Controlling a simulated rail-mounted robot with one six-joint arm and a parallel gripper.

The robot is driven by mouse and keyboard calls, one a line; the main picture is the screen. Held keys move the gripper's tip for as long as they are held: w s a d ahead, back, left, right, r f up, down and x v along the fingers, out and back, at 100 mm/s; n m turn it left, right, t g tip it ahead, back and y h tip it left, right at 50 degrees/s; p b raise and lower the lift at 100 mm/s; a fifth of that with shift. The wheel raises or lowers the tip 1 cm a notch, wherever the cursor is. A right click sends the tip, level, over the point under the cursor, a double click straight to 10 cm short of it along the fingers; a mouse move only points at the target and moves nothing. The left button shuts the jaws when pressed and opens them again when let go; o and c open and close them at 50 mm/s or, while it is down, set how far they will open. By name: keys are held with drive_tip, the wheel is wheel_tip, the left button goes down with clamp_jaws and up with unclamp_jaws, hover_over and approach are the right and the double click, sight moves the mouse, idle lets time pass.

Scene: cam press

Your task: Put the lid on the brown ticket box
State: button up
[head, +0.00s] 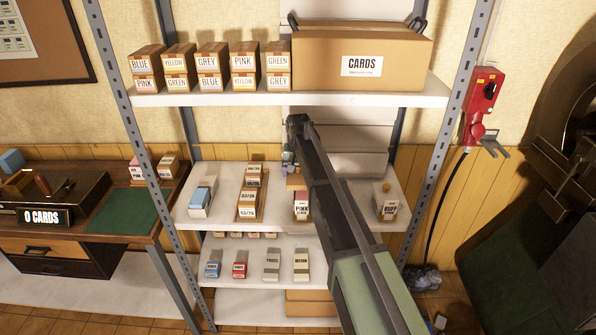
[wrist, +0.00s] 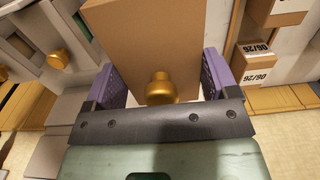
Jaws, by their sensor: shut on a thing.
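My gripper (wrist: 167,72) has its two purple fingers on either side of a brown piece with a gold knob (wrist: 160,86), and is shut on it. I cannot tell whether this piece is only the lid or a whole box. In the head view my gripper (head: 290,160) is at the middle shelf, partly hidden by my arm. A small brown shape (head: 297,183) shows below it, above a box labelled PINK (head: 301,207). A box on the right of that shelf (head: 387,208) has a gold knob on top; a second gold knob (wrist: 57,59) shows in the wrist view.
Left of my gripper, dated boxes (head: 248,196) stand in a row on the middle shelf (head: 340,212), beside a blue-and-white box (head: 201,200). The upper shelf (head: 210,99) with a CARDS box (head: 345,45) is overhead. Metal posts (head: 150,160) flank the shelves.

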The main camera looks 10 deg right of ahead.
drive_tip(key=shift+d+f, duration=0.5)
drive_tip(key=shift+d, duration=0.3)
drive_tip(key=shift+a+r, duration=0.1)
drive_tip(key=b, duration=0.5)
hover_over(302, 194)
wheel_tip(302, 194, down, 4)
drive_tip(key=shift+f, duration=0.25)
drive_tip(key=shift+f, duration=0.1)
drive_tip(key=shift+f, duration=0.25)
drive_tip(key=shift+f+b, duration=0.2)
drive_tip(key=shift+b, duration=0.15)
drive_tip(key=shift+f+b, duration=0.65)
idle(0.5)
